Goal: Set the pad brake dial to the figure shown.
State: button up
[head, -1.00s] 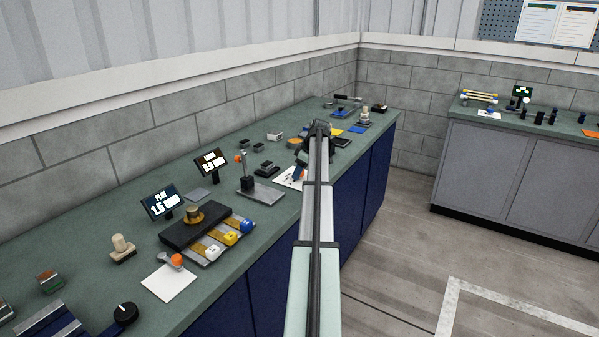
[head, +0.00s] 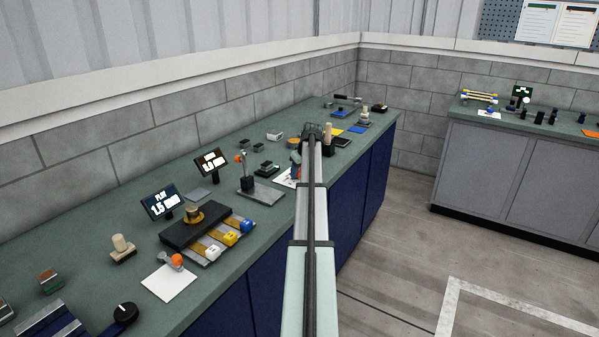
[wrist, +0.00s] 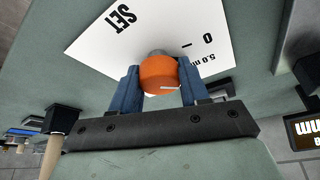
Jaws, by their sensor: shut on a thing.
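An orange dial (wrist: 158,75) with a pale pointer line stands on a white card (wrist: 110,38) in the wrist view. The card bears "SET", "0", a tick mark and "5.0" with a cut-off unit. My gripper (wrist: 158,84) has its blue fingers on both sides of the dial, shut on it. The pointer line lies towards the right of that view. In the head view my arm hides most of the dial, and the card (head: 284,180) shows only in part. A dark display (head: 212,162) stands behind, its figures hard to read.
Another display (head: 163,202) reads about 1.5. A second orange knob (head: 176,260) is on a white card at the front left. A post on a metal base (head: 262,194) stands left of my gripper. A wooden peg (head: 327,133) is close beside my arm.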

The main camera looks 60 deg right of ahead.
jog(key=shift+m, duration=0.5)
jog(key=o, duration=1)
jog(key=shift+o, duration=0.2)
jog(key=v, duration=1.3)
jog(key=shift+a+r, duration=0.3)
jog(key=shift+r, duration=0.05)
jog(key=shift+s, duration=0.15)
